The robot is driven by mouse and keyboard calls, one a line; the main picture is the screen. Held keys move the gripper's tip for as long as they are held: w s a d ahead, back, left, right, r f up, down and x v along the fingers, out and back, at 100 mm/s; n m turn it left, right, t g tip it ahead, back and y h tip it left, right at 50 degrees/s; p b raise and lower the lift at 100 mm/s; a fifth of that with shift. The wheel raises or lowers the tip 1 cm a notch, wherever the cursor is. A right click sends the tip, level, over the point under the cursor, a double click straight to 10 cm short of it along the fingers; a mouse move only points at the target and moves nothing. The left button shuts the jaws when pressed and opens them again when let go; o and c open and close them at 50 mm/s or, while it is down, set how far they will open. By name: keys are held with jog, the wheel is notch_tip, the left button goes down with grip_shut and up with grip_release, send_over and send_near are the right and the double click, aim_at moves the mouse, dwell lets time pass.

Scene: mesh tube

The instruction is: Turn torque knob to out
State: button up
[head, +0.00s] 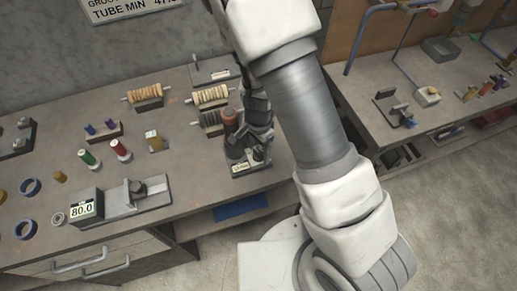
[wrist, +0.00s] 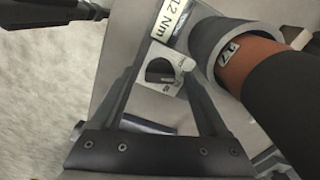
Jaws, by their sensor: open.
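The torque tool stands at the table's front right, with a brown-orange handle (head: 231,119). In the wrist view its orange-brown body (wrist: 247,66) sits in a grey round holder (wrist: 206,42), with a label reading about 12 Nm (wrist: 173,20) beside it. A pale plate (wrist: 182,88) with a dark rounded shape lies between my fingertips; I cannot tell whether that shape is the knob or an opening. My gripper (wrist: 160,80) is open around this plate area, with no clear contact visible. In the head view my wrist partly hides the tool's base (head: 252,168).
Spools on stands (head: 210,96) lie behind the tool. A gauge reading 80.0 (head: 83,209) and a metal fixture (head: 140,197) stand to the left. Another bench (head: 375,120) is at the right, with a floor gap between.

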grip_shut()
dwell(0.4)
jog(key=shift+n, duration=0.3)
jog(key=n+b, duration=0.1)
jog(key=n, duration=0.2)
jog(key=shift+f+b, duration=0.1)
jog(key=shift+b, duration=0.2)
jog(key=shift+n+b, duration=0.9)
jog(key=shift+n, duration=1.2)
grip_release()
